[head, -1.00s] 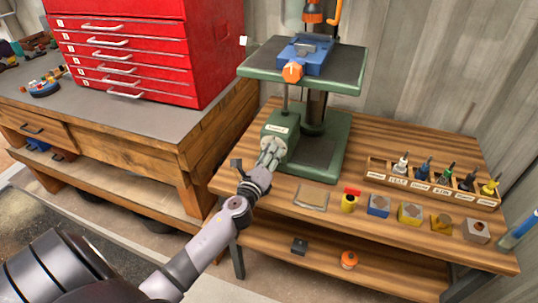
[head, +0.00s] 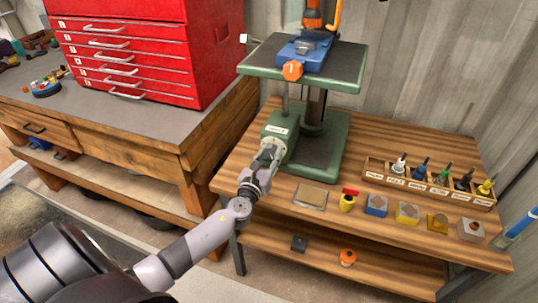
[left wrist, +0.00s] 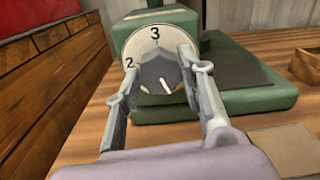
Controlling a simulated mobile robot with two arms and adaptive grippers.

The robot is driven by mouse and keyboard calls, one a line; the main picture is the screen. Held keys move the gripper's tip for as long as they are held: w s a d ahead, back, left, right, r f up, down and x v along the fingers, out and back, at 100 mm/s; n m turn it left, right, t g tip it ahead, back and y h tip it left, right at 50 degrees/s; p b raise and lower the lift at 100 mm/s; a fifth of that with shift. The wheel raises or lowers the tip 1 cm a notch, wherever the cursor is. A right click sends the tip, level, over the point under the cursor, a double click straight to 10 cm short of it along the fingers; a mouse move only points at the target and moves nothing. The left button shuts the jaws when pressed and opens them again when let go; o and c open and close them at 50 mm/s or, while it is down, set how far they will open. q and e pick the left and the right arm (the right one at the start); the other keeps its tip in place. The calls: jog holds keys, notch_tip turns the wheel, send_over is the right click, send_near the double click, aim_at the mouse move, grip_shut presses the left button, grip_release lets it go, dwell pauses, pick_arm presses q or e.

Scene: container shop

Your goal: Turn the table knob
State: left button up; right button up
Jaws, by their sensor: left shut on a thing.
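The table knob (left wrist: 156,74) is a dark grey knob with a white pointer mark, on a white numbered dial (left wrist: 153,36) where 2 and 3 are readable. The dial is on the front of a green box (head: 281,129) at the drill press base. My left gripper (head: 269,152) reaches it from the front. In the left wrist view its two fingers (left wrist: 158,62) are closed on opposite sides of the knob. The pointer mark points down and slightly right in that view. The fingers hide part of the dial. My right gripper is not in view.
The drill press table (head: 345,75) carries a blue vise (head: 305,52) above. A flat tan-topped plate (head: 310,196), several blocks and a labelled rack (head: 430,191) of tools are on the wooden bench to the right. A red drawer cabinet (head: 130,45) stands left.

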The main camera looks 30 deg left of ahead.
pick_arm(q)
jog(key=shift+f, duration=0.1)
dwell(0.4)
jog(key=o, duration=1.1)
jog(key=shift+o, duration=0.2)
jog(key=v, duration=1.2)
